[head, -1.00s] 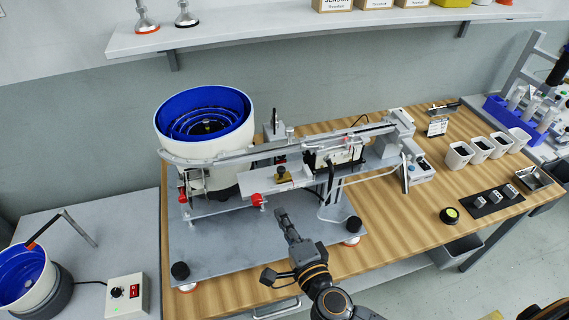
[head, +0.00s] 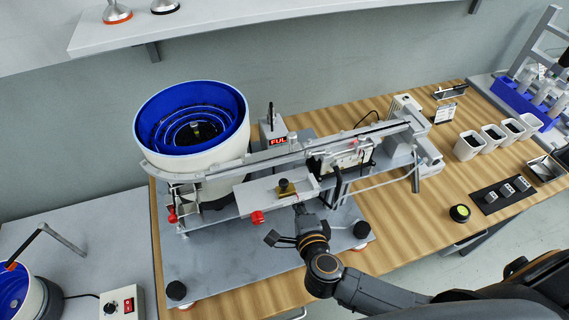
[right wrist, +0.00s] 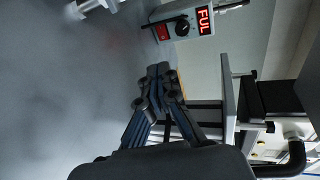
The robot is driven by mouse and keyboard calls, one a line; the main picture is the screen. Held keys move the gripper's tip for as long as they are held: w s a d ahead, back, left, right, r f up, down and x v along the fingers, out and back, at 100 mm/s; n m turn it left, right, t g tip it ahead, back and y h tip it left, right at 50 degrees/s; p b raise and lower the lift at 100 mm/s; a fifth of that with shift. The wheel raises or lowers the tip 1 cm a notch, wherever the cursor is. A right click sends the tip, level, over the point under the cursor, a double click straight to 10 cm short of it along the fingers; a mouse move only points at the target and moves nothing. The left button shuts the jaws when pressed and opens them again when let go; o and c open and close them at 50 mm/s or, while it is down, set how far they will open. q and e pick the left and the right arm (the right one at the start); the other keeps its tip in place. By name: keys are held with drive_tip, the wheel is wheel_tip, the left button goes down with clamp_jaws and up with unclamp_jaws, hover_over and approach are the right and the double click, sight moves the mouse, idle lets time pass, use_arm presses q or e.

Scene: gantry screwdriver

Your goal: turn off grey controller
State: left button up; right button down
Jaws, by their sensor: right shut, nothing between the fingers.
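The grey controller (head: 272,130) stands behind the feeder rail in the head view, its red display lit with letters like FUL. In the right wrist view the controller (right wrist: 186,22) is ahead of the fingers at the top, with a black knob and a red switch beside the display. My right gripper (right wrist: 158,72) is shut and empty, apart from the controller. In the head view my right gripper (head: 300,209) is at the front of the machine, below the rail, its tips partly hidden. My left gripper is out of view.
A blue-lined bowl feeder (head: 193,118) stands left of the rail (head: 290,147). A red knob (head: 257,217) and a brass-coloured part (head: 286,188) are close to my gripper. A second, pale control box (head: 122,303) sits at lower left. The wooden table's right front is partly clear.

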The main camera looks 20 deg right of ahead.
drive_tip(key=shift+w, duration=0.1)
drive_tip(key=shift+w+f, duration=0.1)
drive_tip(key=shift+w, duration=0.2)
drive_tip(key=x, duration=0.6)
drive_tip(key=shift+w, duration=0.2)
drive_tip(key=x, duration=0.5)
drive_tip(key=shift+w+p, duration=0.3)
drive_tip(key=shift+w, duration=0.1)
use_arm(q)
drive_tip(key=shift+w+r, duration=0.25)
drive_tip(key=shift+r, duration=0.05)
use_arm(e)
drive_tip(key=shift+w+d, duration=0.15)
drive_tip(key=shift+w, duration=0.45)
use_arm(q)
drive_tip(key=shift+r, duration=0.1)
